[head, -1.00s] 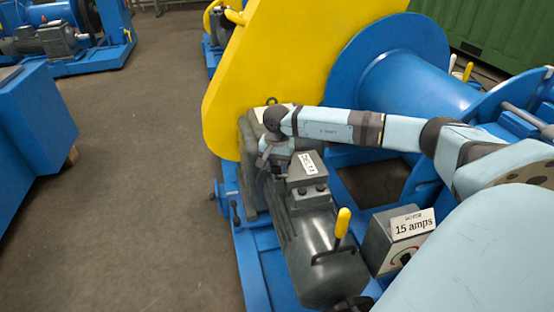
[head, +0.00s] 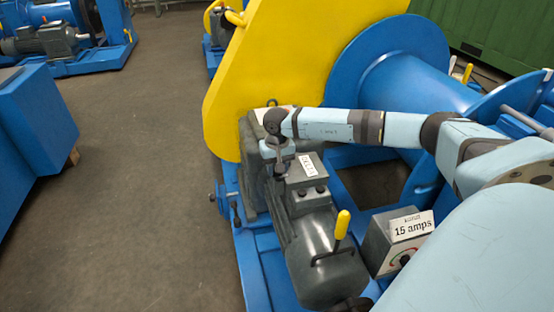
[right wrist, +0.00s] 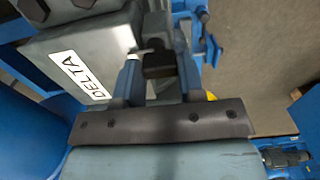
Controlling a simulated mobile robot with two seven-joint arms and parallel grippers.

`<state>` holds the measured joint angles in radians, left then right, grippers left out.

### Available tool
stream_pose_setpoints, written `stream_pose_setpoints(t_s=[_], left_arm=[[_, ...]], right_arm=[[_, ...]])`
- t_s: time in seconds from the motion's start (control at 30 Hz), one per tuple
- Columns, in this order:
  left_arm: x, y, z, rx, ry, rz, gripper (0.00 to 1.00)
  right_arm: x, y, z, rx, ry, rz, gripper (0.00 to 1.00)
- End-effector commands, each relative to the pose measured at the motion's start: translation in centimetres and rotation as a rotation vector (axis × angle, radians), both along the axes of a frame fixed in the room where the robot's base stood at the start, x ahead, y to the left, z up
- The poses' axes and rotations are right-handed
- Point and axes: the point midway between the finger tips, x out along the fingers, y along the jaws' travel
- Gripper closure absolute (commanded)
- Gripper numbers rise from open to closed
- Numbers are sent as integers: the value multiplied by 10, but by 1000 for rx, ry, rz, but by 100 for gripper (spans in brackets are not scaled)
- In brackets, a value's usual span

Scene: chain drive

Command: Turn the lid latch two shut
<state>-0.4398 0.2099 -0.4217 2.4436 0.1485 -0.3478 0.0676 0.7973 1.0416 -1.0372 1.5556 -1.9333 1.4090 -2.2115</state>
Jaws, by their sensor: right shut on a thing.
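My right gripper (head: 279,172) points down at the left side of the motor's grey terminal box (head: 306,182). In the right wrist view its two fingers (right wrist: 158,72) are closed on a small dark latch piece (right wrist: 157,66) at the edge of the box. The box lid carries a white label, which reads DELTA in the right wrist view (right wrist: 82,76). In the head view the gripper hides the latch. I cannot read a number on the latch. My left gripper is not in view.
The grey motor (head: 320,250) lies below the box, with a yellow-handled lever (head: 342,225) near it. A meter box marked 15 amps (head: 390,245) stands to the right. A yellow guard (head: 270,60) and blue drum (head: 400,75) rise behind. Open floor (head: 150,200) lies left.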

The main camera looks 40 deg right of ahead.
Motion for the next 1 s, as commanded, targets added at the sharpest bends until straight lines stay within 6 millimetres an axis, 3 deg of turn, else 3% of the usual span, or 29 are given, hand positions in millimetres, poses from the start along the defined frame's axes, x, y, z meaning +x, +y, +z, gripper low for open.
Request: stream_pose_setpoints(t_s=[0.27,0.3,0.4,0.77,1.0], left_arm=[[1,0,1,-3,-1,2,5],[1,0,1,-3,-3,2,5],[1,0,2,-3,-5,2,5],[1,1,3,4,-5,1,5],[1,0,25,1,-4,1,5]], right_arm=[[0,0,0,0,1,2,88],[0,0,0,0,1,2,62],[0,0,0,0,1,2,39],[0,0,4,-1,0,0,38],[-1,5,31,-1,0,-8,38]])
